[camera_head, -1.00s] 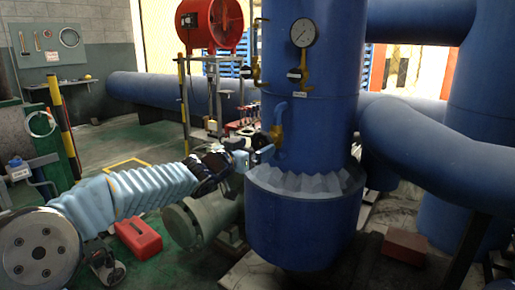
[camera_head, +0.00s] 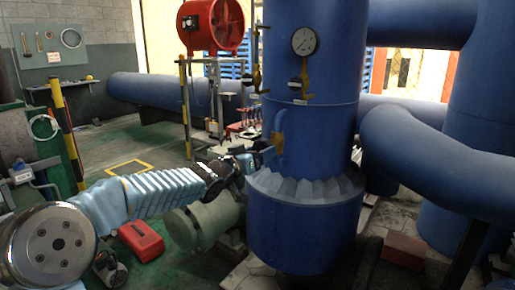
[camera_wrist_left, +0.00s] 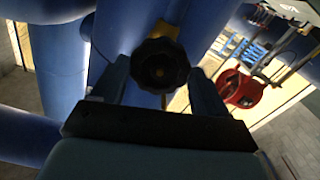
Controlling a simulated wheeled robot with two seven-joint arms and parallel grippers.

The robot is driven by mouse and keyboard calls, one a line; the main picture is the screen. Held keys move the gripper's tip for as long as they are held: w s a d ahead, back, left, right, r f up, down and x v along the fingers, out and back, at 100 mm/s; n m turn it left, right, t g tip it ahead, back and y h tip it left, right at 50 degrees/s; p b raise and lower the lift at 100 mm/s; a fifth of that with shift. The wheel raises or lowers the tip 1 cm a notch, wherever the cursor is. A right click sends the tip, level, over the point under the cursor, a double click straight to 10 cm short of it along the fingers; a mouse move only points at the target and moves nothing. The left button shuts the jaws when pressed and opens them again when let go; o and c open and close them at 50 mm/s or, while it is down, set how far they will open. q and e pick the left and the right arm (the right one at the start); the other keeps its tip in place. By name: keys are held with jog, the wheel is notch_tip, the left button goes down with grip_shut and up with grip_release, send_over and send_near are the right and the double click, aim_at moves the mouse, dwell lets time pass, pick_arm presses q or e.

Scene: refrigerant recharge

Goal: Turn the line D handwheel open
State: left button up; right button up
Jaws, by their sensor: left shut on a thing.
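The handwheel (camera_wrist_left: 162,64) is a dark, scalloped knob in the left wrist view, between the two fingers of my left gripper (camera_wrist_left: 165,86). A yellow valve body (camera_wrist_left: 168,30) shows behind it. In the head view my left gripper (camera_head: 262,156) is at the yellow valve (camera_head: 278,141) low on the blue vessel. The gripper is shut on the handwheel, which is mostly hidden in the head view. No line letter is readable. My right gripper is not in view.
The blue vessel (camera_head: 308,110) carries a gauge (camera_head: 304,41) and more yellow valves above. Thick blue pipes (camera_head: 420,150) fill the right side. A red case (camera_head: 141,237) lies on the floor below my left arm. A red fan (camera_head: 212,24) stands behind.

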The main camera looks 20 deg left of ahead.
pick_arm(q)
jog(key=shift+n+p, duration=0.6)
jog(key=shift+n, duration=0.4)
jog(key=n+p, duration=0.1)
jog(key=n, duration=0.3)
jog(key=shift+f+n+p, duration=0.1)
jog(key=shift+n+p, duration=0.25)
jog(key=shift+n, duration=0.05)
